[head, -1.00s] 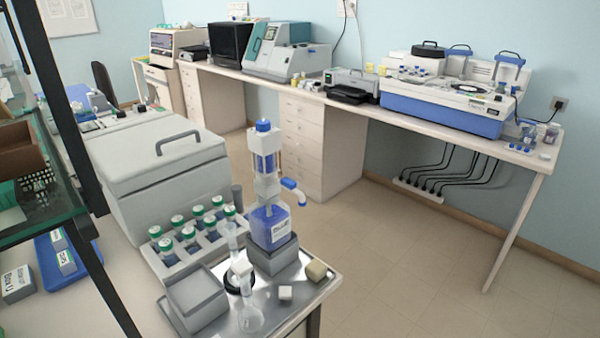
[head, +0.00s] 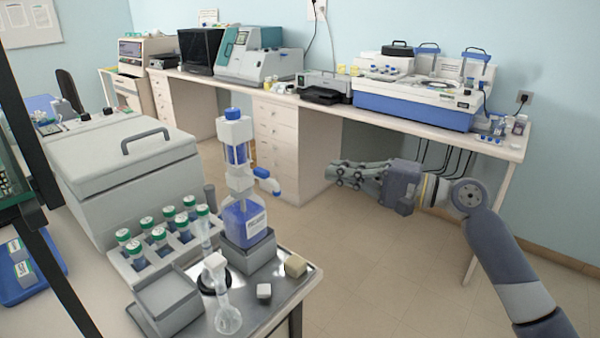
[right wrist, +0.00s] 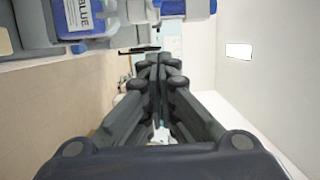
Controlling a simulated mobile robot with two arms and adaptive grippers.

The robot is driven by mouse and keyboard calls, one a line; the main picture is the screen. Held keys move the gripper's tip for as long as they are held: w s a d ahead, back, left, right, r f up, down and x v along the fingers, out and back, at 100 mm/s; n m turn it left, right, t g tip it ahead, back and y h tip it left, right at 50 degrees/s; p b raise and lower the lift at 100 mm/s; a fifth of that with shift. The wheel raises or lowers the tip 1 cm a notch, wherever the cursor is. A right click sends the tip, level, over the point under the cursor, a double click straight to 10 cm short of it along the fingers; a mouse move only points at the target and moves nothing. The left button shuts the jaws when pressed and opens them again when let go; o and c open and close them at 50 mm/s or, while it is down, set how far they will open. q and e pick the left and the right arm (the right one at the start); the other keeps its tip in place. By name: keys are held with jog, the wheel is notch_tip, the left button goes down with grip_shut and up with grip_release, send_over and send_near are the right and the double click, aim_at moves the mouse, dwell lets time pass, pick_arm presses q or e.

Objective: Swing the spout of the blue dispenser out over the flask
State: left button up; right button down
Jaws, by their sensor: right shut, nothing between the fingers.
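The blue dispenser (head: 241,222) stands upright on a grey block at the back of the metal tray. Its spout (head: 267,182), with a blue cap, points to the right, away from the flask. The clear glass flask (head: 227,314) stands at the tray's front, with a white piece at its neck. My right gripper (head: 337,174) is to the right of the dispenser, over open floor, apart from the spout, fingers pointing left. It is shut and empty. In the right wrist view the closed fingers (right wrist: 159,65) show, with part of the dispenser (right wrist: 75,22) at upper left. My left gripper is not in view.
A rack of green-capped bottles (head: 162,241) and a large grey lidded box (head: 125,165) stand left of the dispenser. A small grey box (head: 167,299) is beside the flask. Small blocks (head: 296,265) lie on the tray (head: 262,307). Free space lies right of the tray.

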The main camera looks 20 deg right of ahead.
aim_at(261, 178)
jog(key=w+a+p, duration=0.4)
jog(key=a+p, duration=0.1)
jog(key=a, duration=0.5)
jog(key=shift+w+a+p, duration=0.25)
jog(key=shift+w+p, duration=0.05)
jog(key=shift+f, duration=0.1)
jog(key=shift+s+a+m+t+h+p, duration=0.15)
jog(key=shift+s+m+t+h+p, duration=0.2)
jog(key=shift+p, duration=0.3)
